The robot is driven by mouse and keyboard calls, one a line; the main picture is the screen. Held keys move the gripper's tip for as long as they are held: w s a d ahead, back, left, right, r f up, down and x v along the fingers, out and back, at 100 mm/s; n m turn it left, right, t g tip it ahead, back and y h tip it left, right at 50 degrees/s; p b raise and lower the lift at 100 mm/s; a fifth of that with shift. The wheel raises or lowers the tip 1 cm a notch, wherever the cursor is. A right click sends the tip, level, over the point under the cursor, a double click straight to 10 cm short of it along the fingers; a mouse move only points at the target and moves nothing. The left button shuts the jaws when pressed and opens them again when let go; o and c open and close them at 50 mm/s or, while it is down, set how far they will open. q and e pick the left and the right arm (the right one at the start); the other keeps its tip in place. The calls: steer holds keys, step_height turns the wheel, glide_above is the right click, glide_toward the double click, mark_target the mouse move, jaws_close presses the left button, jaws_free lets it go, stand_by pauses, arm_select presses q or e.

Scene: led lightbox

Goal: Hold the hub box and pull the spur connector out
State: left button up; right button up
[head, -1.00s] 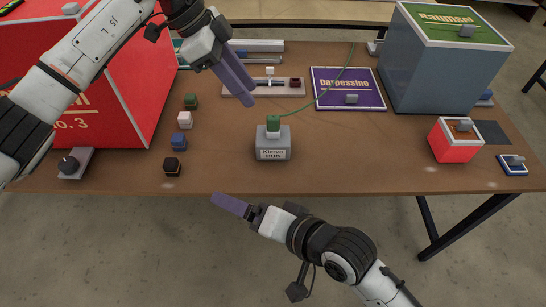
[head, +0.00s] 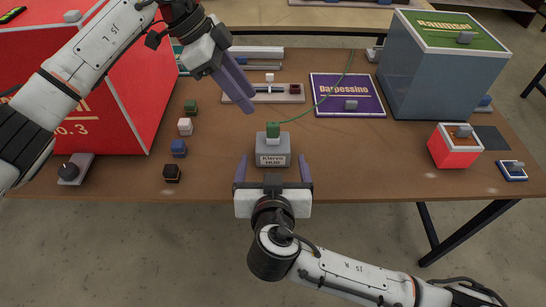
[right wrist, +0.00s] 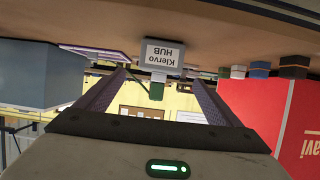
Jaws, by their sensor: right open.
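The grey hub box (head: 273,157), labelled "Klervo HUB", stands upright near the front edge of the table. A green spur connector (head: 272,130) sits on its top above a white part, with a thin green cable (head: 322,98) running back to the right. In the right wrist view the hub box (right wrist: 163,56) and connector (right wrist: 157,92) appear upside down. My right gripper (head: 273,164) is open and empty in front of the hub box, its fingers spread wider than the box. My left gripper (head: 248,107) hangs behind and left of the connector, apart from it; its fingers overlap in view.
Small blocks, including a blue one (head: 179,148), stand in a row left of the hub box. A large red box (head: 125,95) fills the left. A purple panel (head: 346,97) and blue-grey box (head: 445,82) stand behind right.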

mark_target(273, 145)
steer(key=x, duration=1)
steer(key=shift+s, duration=0.1)
steer(key=c, duration=1.4)
steer(key=o, duration=0.5)
steer(key=c, duration=0.4)
steer(key=shift+o, duration=0.2)
arm_select(q)
steer(key=shift+o, duration=0.2)
steer(key=shift+h, duration=0.3)
steer(key=x, duration=0.5)
steer(key=shift+d+f, duration=0.15)
steer(key=shift+d, duration=0.05)
steer(key=shift+x, duration=2.85)
